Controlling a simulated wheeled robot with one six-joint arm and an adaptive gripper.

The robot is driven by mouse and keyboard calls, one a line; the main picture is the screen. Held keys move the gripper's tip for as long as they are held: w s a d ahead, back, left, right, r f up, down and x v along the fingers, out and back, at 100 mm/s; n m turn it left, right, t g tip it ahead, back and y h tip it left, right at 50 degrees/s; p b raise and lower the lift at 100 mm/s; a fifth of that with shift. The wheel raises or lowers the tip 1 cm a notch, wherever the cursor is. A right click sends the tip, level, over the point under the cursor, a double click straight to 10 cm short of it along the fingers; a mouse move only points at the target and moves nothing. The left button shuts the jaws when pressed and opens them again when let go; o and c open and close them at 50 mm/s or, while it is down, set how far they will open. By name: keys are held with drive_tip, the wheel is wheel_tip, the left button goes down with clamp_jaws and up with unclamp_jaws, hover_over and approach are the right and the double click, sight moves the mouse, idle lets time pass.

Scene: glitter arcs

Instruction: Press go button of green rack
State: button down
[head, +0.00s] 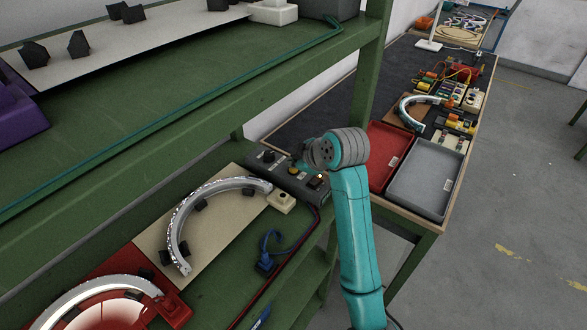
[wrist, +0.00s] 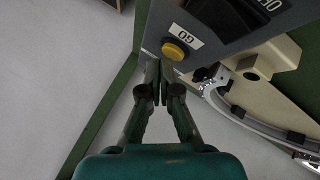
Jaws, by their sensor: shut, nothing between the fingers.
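The green rack (head: 355,75) fills the left of the head view. On its lower shelf sits a grey control box (head: 287,178) with a yellow button (head: 294,170). In the wrist view the yellow button (wrist: 173,51) is beside a white label reading GO (wrist: 183,34), on the grey face of the box (wrist: 160,22). My gripper (wrist: 159,72) is shut and empty, its tips just below the button in the wrist view. I cannot tell whether they touch the box. In the head view my wrist hides most of the gripper.
A black switch (wrist: 228,17) is beside the GO label. A shiny arc (head: 175,230) on a beige board (head: 235,222) lies left of the box. A red tray (head: 388,150) and grey tray (head: 425,185) are on the bench to the right. Open floor lies right.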

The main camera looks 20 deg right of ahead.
sight(295, 171)
drive_tip(key=shift+f, duration=0.4)
idle(0.8)
drive_tip(key=shift+r, duration=0.85)
drive_tip(key=shift+r, duration=2.5)
drive_tip(key=shift+s, duration=0.15)
